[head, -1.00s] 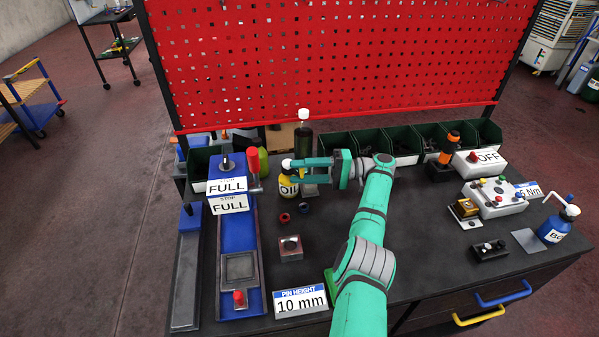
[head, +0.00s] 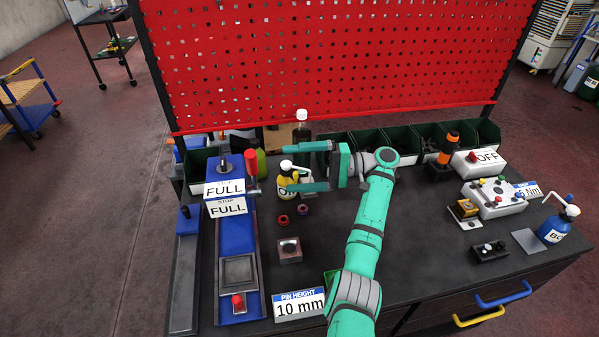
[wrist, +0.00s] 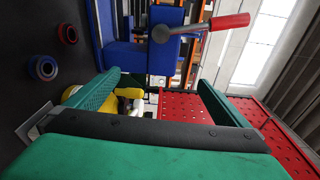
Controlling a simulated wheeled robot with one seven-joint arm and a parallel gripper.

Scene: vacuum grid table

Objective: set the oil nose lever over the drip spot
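The yellow oil bottle (head: 287,185) stands toward the back of the table, left of the arm. Its white top (head: 287,165) has a nose that seems to point right, between my fingers. My gripper (head: 290,169) is open, with one finger behind the white top and one in front of it, over the bottle's label. In the wrist view the yellow and white bottle (wrist: 128,98) shows between the spread fingers, partly hidden by the gripper body. A light grey plate (wrist: 36,118) shows beside the bottle there; whether it is the drip spot I cannot tell.
A blue fixture with FULL signs (head: 226,190) and a red-handled lever (head: 252,168) stands close on the left. Two small rings (head: 283,220) lie in front of the bottle. A dark bottle with a white cap (head: 302,128) stands behind.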

